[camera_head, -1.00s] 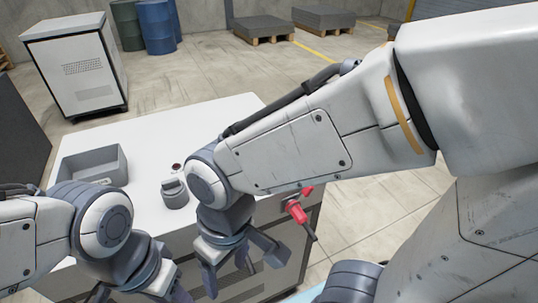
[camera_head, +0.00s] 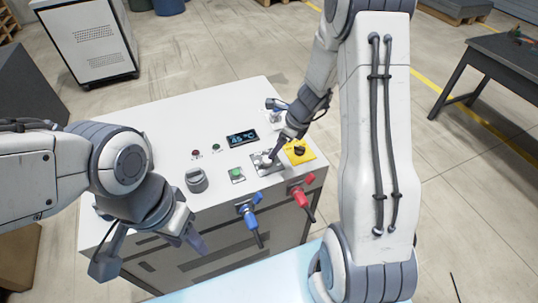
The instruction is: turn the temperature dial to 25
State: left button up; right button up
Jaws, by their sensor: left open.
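A dark display (camera_head: 242,138) on the white machine top (camera_head: 165,125) seems to read 45 °C. A round grey knob (camera_head: 196,180) stands at the left of the controls and looks like the dial; its markings are too small to read. My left gripper (camera_head: 148,250) is open and empty, in front of the machine's front edge, lower left of the knob. My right gripper (camera_head: 276,148) is over the right part of the panel, by a grey plate with a small control (camera_head: 265,162). Its arm partly hides it, and I cannot tell its jaw state or whether it touches anything.
A green button (camera_head: 236,173) and a yellow plate with a black knob (camera_head: 299,150) flank the grey plate. Blue (camera_head: 250,213) and red (camera_head: 301,194) handles stick out at the front. A white cabinet (camera_head: 90,42) stands behind; a dark table (camera_head: 500,65) is at right.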

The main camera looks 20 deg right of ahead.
aim_at(267, 159)
jog(key=b+x, duration=0.1)
jog(key=x, duration=0.6)
jog(key=shift+a+f, duration=0.1)
grip_shut()
